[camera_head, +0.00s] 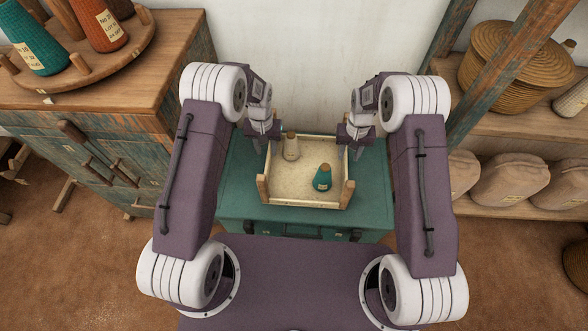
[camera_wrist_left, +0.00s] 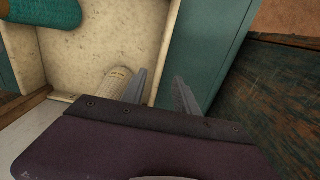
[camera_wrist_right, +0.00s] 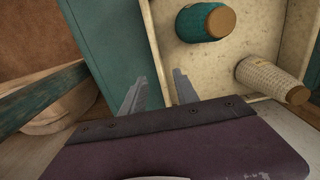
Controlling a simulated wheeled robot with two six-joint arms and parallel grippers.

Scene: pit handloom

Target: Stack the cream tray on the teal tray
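The cream tray (camera_head: 294,178) sits in the middle of the head view, with wooden corner posts and a speckled floor. A cream yarn cone (camera_head: 291,150) and a teal yarn cone (camera_head: 322,180) stand in it. I cannot make out a separate teal tray. My left gripper (camera_head: 262,145) is at the tray's left side; in the left wrist view its open fingers (camera_wrist_left: 161,92) lie on either side of the wall. My right gripper (camera_head: 350,147) is at the right side; in the right wrist view its open fingers (camera_wrist_right: 158,92) also straddle a wall.
The tray is over a teal drawer bench (camera_head: 236,190) with bare top around it. A worn wooden cabinet (camera_head: 110,140) with a round cone stand (camera_head: 85,65) is at left. At right, shelves hold a lidded basket (camera_head: 505,55) and several sacks (camera_head: 510,180).

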